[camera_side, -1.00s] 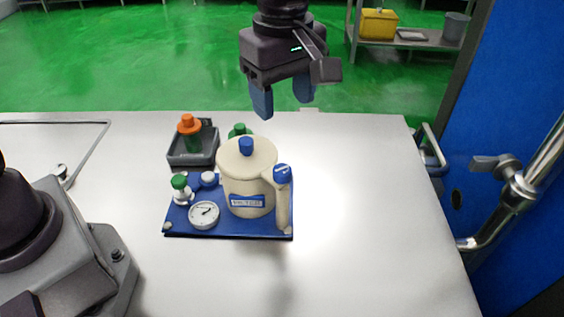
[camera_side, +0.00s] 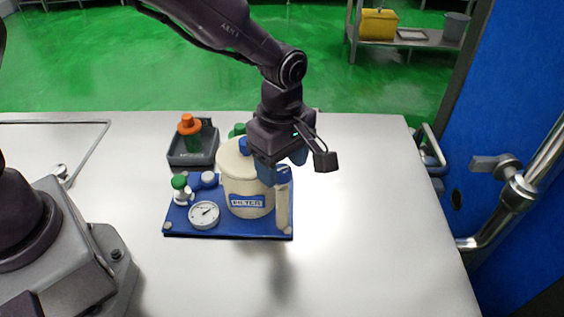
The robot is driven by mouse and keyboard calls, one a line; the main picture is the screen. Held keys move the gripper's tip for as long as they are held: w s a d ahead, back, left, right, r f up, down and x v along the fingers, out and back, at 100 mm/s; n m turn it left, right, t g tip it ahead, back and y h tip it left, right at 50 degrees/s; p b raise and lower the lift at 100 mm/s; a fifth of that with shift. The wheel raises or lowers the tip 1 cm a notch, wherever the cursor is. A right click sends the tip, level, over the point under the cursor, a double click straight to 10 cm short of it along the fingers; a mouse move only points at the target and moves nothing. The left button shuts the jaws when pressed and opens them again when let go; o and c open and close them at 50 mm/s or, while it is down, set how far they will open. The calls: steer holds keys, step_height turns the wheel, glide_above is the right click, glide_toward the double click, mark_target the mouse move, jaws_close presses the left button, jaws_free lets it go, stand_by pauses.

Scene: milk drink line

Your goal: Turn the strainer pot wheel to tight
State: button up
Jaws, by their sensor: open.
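The cream strainer pot (camera_side: 238,186) with a blue FILTER label stands upright on a blue base plate (camera_side: 250,231). A blue knob (camera_side: 244,147) sits on its lid, partly covered by my gripper. At its right is a cream upright pipe (camera_side: 283,208), whose blue top piece is now mostly hidden by my fingers. I cannot tell which blue piece is the wheel. My gripper (camera_side: 282,170) is open and points down over the top of this pipe, one finger on each side of it. Whether the fingers touch anything cannot be seen.
A round gauge (camera_side: 204,215), a green-topped valve (camera_side: 180,184) and a grey-blue knob (camera_side: 209,179) share the plate. Behind it are a grey tray (camera_side: 176,160) with an orange-capped bottle (camera_side: 188,126) and a green knob (camera_side: 237,130). The table to the right is clear.

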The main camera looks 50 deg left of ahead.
steer(key=shift+f, duration=0.25)
steer(key=c, duration=0.9)
steer(key=shift+c, duration=0.2)
